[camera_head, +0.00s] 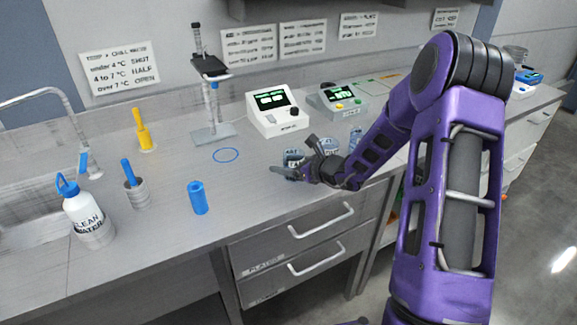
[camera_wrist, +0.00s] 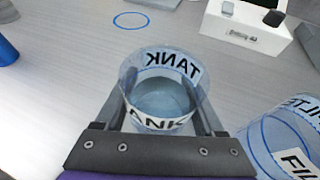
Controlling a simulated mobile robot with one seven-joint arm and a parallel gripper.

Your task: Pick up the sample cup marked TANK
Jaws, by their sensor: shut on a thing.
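The sample cup marked TANK (camera_wrist: 162,92) is clear, with a white label and bluish liquid inside. In the wrist view it stands between the two fingers of my gripper (camera_wrist: 165,115), which is shut on it. In the head view my gripper (camera_head: 297,165) is at the counter's front part, and the cup is mostly hidden behind it. I cannot tell whether the cup touches the counter. A second clear cup, with a label starting FIL (camera_wrist: 285,140), is close on the right in the wrist view.
A blue ring (camera_head: 226,155) is marked on the counter (camera_head: 250,190). A white meter (camera_head: 275,112) and a grey meter (camera_head: 338,100) stand behind my gripper. A blue cylinder (camera_head: 198,198), a water bottle (camera_head: 84,212) and a stand (camera_head: 212,125) are to the left.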

